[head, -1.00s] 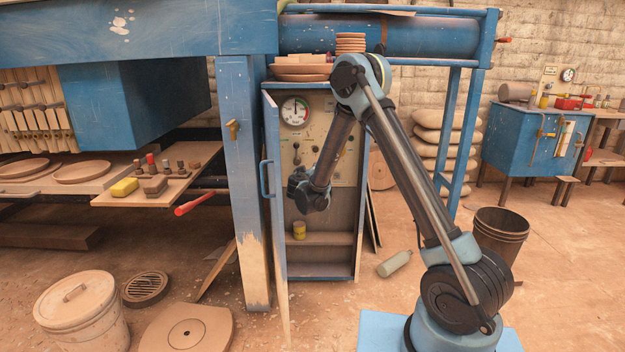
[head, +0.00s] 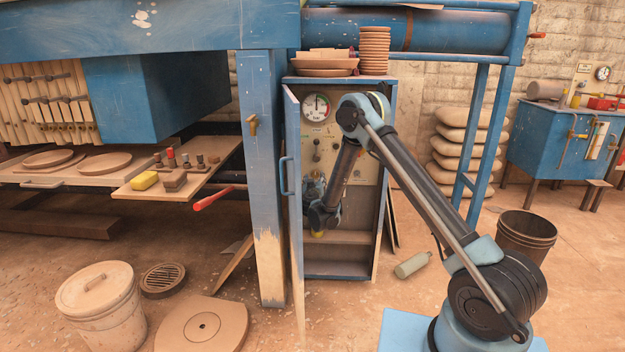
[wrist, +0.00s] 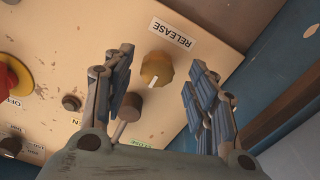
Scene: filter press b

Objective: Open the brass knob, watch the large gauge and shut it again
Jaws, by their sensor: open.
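The brass knob (wrist: 157,71) is on the cream panel below a RELEASE label, with a pale mark on its edge. In the wrist view it lies between the fingertips of my gripper (wrist: 157,78), which is open with a gap on both sides. No contact shows. In the head view my gripper (head: 314,190) is inside the open cabinet, in front of the lower panel, and my arm hides the knob. The large gauge (head: 316,106) is at the panel's top, with a white face, green and red bands and a needle pointing roughly up.
A brown-headed lever (wrist: 129,106) stands close to the left finger, and a red button (wrist: 12,77) is farther left. The open blue cabinet door (head: 292,190) is at the cabinet's left. Stacked discs (head: 374,50) stand on top. A bottle (head: 412,265) lies on the floor at right.

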